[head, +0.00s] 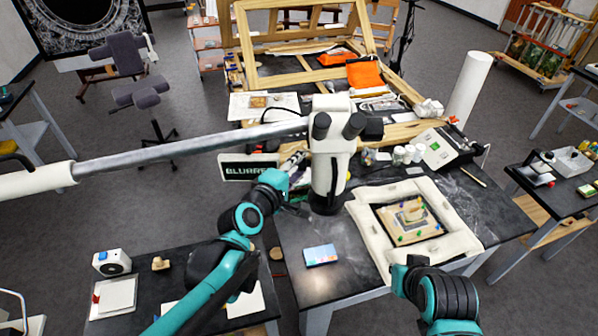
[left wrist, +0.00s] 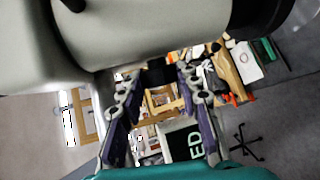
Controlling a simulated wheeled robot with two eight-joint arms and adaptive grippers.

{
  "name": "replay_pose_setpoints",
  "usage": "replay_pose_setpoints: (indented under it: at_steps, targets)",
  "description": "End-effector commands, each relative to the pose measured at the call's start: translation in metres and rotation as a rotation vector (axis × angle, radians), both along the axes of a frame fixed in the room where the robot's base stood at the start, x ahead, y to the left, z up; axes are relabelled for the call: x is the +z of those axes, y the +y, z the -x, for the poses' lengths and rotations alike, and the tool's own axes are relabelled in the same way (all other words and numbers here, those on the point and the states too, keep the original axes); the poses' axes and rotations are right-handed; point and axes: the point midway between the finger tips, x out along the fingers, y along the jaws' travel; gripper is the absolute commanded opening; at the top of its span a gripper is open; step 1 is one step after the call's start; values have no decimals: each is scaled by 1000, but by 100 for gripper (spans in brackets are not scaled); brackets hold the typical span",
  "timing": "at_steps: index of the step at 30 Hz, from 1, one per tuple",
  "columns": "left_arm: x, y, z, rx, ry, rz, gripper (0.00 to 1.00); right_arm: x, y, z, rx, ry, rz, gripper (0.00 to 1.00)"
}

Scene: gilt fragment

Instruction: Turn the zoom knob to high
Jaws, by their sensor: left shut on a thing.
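The white microscope (head: 328,145) with two black eyepieces hangs on a long grey boom arm over the dark table. My left gripper (head: 297,163) is at the left side of its body. In the left wrist view the pale microscope body (left wrist: 150,38) fills the top, and the dark zoom knob (left wrist: 160,73) sits below it between the two fingers of my left gripper (left wrist: 158,90). The gripper is shut on the knob. The knob's marks cannot be read, and in the head view the knob is hard to make out. Of my right arm only links show.
A padded frame (head: 455,205) with a gilt piece lies right of the microscope. A phone-like panel (head: 320,255) lies at the table's front. A dark sign (head: 248,167) stands behind my left arm. Bottles (head: 405,154) and a grey instrument (head: 440,147) stand at the back right.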

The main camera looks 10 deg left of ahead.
Motion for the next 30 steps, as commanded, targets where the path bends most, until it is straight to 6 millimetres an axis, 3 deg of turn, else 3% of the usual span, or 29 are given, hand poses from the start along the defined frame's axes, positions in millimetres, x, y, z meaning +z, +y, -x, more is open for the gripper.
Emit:
replay_pose_setpoints:
  at_steps: [6,19,20,22,30]
  targets:
    - [-3,0,1,-1,-53,-9,4,-10,0,0,0,0,0,0]
    - [-1,0,1,-2,-64,-10,4,-11,0,0,0,0,0,0]
    - [-1,0,1,-2,-63,-10,36,-11,0,0,0,0,0,0]
    - [-1,0,1,-2,-64,-10,54,-11,0,0,0,0,0,0]
    - [-1,0,1,-2,-64,-9,54,-11,0,0,0,0,0,0]
